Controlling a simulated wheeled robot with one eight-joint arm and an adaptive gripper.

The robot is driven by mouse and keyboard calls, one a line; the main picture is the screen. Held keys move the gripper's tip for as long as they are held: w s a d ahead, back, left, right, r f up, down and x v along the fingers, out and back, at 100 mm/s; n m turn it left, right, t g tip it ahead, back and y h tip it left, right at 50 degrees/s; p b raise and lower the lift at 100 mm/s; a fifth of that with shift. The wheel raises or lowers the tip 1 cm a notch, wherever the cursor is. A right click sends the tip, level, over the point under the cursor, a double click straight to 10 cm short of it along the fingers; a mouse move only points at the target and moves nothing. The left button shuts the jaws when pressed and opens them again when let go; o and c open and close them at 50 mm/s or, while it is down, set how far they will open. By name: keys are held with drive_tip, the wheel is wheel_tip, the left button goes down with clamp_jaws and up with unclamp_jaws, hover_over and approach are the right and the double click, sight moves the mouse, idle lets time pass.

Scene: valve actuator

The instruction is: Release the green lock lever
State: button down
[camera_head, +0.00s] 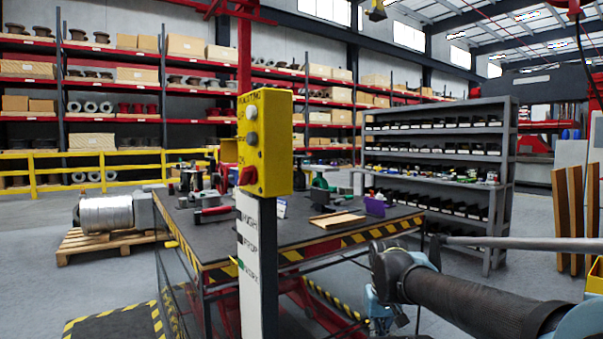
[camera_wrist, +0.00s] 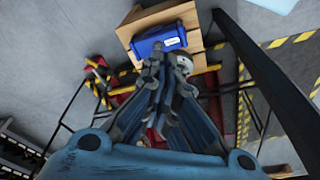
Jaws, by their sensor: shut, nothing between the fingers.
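I cannot clearly make out a green lock lever in either view. In the head view, a small green mark (camera_head: 243,265) shows low on the white post, and a small green part (camera_head: 320,182) stands on the dark worktable (camera_head: 235,236). Neither is clear enough to name as the lever. My gripper (camera_wrist: 168,62) shows in the wrist view with its fingers together and nothing between them. Beyond its tips is a blue box (camera_wrist: 158,41) on a wooden surface (camera_wrist: 125,33); the gripper looks apart from it. In the head view, my arm is at the lower right.
A yellow control box (camera_head: 264,145) with buttons tops a white post (camera_head: 256,285) before the worktable. A silver drum (camera_head: 104,215) lies on a pallet (camera_head: 80,243) at left. A grey shelf unit (camera_head: 507,178) stands behind at right. Grey floor lies open between.

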drive_tip(key=shift+w+a, duration=0.2)
drive_tip(key=shift+w, duration=0.1)
drive_tip(key=w+a+r+m+y, duration=0.1)
drive_tip(key=w+a+r+y, duration=0.5)
drive_tip(key=w+r, duration=0.45)
drive_tip(key=w+a+r+m+y, duration=0.1)
drive_tip(key=w+a+r+y, duration=0.2)
drive_tip(key=w+a+r, duration=0.7)
drive_tip(key=w+d+r+y, duration=0.3)
drive_tip(key=w+r+y, duration=0.1)
drive_tip(key=w+r, duration=0.5)
drive_tip(key=w+d+r+y, duration=0.3)
drive_tip(key=w+r+y, duration=0.2)
drive_tip(key=w+r, duration=0.5)
drive_tip(key=shift+w+d+n, duration=0.15)
drive_tip(key=shift+w+n, duration=0.15)
drive_tip(key=shift+w, duration=0.9)
